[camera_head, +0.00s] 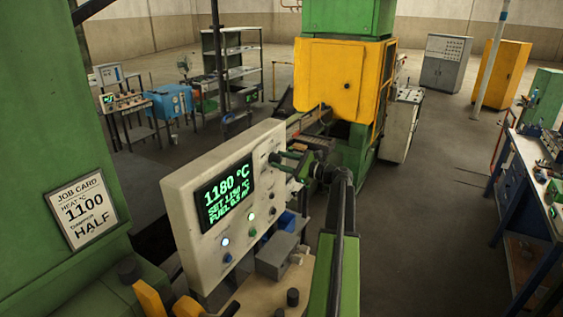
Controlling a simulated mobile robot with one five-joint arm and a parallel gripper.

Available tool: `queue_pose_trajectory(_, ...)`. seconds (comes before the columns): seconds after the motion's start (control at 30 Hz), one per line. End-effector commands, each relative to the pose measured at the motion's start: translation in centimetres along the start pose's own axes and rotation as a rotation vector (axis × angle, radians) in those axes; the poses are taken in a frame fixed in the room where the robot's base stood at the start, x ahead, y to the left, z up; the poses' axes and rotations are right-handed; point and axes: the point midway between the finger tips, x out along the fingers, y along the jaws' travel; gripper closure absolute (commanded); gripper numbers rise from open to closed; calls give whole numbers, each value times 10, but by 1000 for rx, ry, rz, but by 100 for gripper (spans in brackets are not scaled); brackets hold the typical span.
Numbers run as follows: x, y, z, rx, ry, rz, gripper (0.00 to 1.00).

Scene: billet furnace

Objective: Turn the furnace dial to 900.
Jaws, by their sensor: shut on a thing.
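The furnace control panel (178,203) is a pale tilted box in the middle of the head view. Its dark screen (227,193) shows 1180 °C in large green digits. Smaller lines below give a SET value, which looks like 1130 °C, and a FUEL value; both are hard to read. The furnace dial (275,158) is at the panel's upper right edge, mostly hidden by my gripper. My gripper (289,166) reaches it from the right and is shut on it. The dial's pointer and scale cannot be made out.
A job card (82,209) on the green column at left reads heat 1100 and HALF. A yellow-fronted green machine (343,80) stands behind. Open floor (430,220) lies to the right, before a workbench (530,200).

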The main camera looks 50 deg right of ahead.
Motion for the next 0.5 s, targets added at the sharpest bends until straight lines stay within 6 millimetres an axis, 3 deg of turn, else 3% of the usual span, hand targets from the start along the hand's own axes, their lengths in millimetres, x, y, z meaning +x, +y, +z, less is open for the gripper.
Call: queue_pose_trajectory(0.5, 0, 0, 0, -487, 0, 1, 100)
